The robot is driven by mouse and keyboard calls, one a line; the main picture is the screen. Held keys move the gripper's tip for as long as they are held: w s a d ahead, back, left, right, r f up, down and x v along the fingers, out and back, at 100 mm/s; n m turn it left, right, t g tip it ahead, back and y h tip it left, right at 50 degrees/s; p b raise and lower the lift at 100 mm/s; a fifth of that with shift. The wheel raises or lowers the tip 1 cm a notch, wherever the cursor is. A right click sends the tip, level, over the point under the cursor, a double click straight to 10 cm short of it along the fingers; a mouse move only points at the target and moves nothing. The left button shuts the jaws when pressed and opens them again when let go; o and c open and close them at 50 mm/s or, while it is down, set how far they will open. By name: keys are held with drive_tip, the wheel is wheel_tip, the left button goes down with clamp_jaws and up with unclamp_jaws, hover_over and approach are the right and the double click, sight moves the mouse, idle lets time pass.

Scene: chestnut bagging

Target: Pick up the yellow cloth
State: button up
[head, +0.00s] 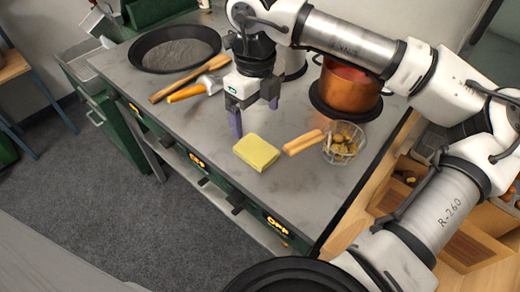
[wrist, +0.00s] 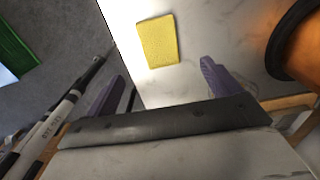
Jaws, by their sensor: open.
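The yellow cloth (head: 256,152) lies flat on the grey worktop (head: 220,137) near its front edge, a folded rectangular pad. In the wrist view the cloth (wrist: 158,41) shows ahead of the fingers and is uncovered. My gripper (head: 254,117) is open and empty, with purple fingers, above the worktop and behind the cloth, a little to its left in the head view. In the wrist view my gripper (wrist: 162,78) has its fingers wide apart, and the cloth is not between them.
Right of the cloth are a wooden-coloured stick-like piece (head: 303,142) and a wire basket (head: 343,148) of chestnuts. A copper pot (head: 348,88) stands behind them. A dark pan (head: 175,48), a wooden tool (head: 180,83) and an orange-handled tool (head: 187,93) lie at the left.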

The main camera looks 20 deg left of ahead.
sight(257, 149)
wheel_tip(257, 149, down, 11)
drive_tip(key=p, duration=0.2)
drive_tip(key=shift+r+p, duration=0.15)
drive_tip(key=shift+p, duration=0.15)
drive_tip(key=shift+c, duration=0.2)
drive_tip(key=c, duration=1)
drive_tip(key=shift+r, duration=0.1)
wheel_tip(257, 149, up, 10)
drive_tip(key=shift+f+b, duration=0.1)
drive_tip(key=shift+b, duration=1)
